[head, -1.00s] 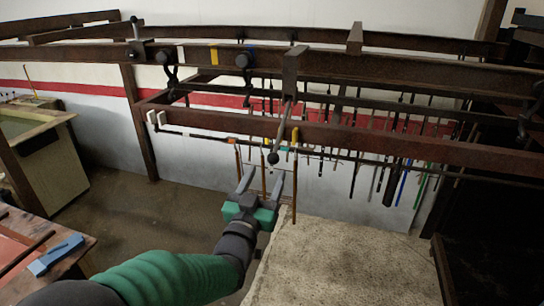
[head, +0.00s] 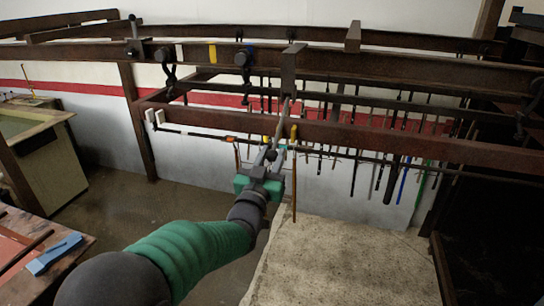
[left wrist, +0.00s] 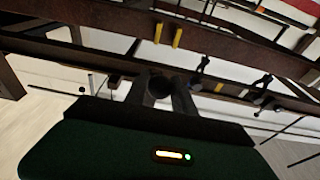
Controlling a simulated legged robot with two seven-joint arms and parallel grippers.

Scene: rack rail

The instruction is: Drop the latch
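The latch is a grey lever (head: 286,112) that hangs from a bracket (head: 290,72) on the front rusty rail. Its dark round knob (left wrist: 160,87) sits between my fingertips in the left wrist view. My left gripper (head: 271,156) is at the lower end of the lever, with its fingers drawn close together around the knob. It looks shut on the knob, which the fingers partly hide in the head view. The lever still slants down toward me. My right gripper is not in view.
Rusty rails (head: 330,133) cross behind and above the gripper. Several tools (head: 390,182) hang at the right. A pale stone-like block (head: 340,265) stands below right. A blue object (head: 55,254) lies on the left bench.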

